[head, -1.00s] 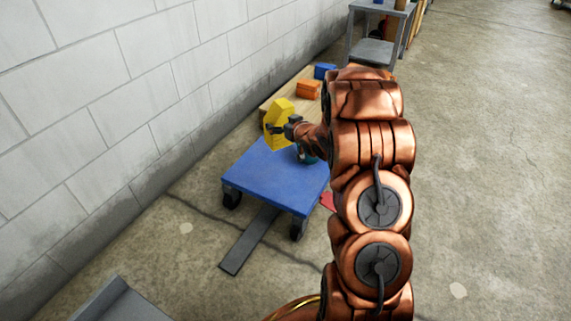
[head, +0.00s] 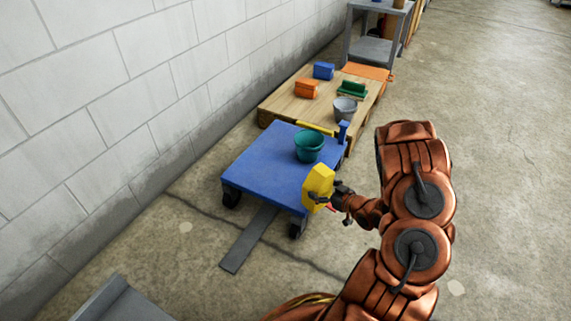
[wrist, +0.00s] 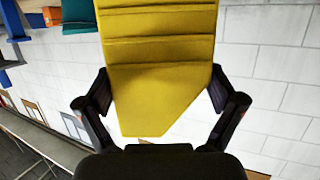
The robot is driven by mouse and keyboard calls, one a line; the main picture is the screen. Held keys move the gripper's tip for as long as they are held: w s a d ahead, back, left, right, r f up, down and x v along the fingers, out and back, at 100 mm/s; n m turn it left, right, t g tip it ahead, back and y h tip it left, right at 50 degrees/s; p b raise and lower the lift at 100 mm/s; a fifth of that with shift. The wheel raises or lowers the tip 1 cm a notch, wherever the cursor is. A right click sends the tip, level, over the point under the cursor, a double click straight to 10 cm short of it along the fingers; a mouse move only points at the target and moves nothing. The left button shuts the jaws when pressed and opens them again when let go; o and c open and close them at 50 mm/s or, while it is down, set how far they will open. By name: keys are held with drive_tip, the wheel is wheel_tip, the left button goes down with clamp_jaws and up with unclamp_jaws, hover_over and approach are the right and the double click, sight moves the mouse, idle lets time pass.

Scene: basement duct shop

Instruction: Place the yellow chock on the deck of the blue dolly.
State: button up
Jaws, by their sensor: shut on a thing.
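The yellow chock (head: 318,186) is in my gripper (head: 335,192), which is shut on it at the right front of the blue dolly (head: 262,168). The chock appears raised and overlaps the deck's right edge in the head view; its exact gap to the dolly cannot be told. In the wrist view, the chock (wrist: 160,70) fills the upper middle, between the two dark fingers of my gripper (wrist: 160,88). A teal bucket (head: 309,147) stands on the deck's far right part. The deck's left and front parts are bare.
Behind the dolly, a wooden pallet (head: 280,103) bears an orange box (head: 306,89), a blue box (head: 323,70), a green block (head: 352,89) and a grey bucket (head: 345,109). A block wall (head: 130,90) runs along the left. The floor at right is open.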

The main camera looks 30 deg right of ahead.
drive_tip(key=shift+w+a+f, duration=0.1)
drive_tip(key=shift+w, duration=0.05)
drive_tip(key=d+b+x, duration=0.2)
drive_tip(key=b+x, duration=0.4)
drive_tip(key=x, duration=1)
drive_tip(key=shift+a, duration=0.25)
drive_tip(key=shift+w+f, duration=0.1)
drive_tip(key=o, duration=1.1)
drive_tip(key=shift+f, duration=0.1)
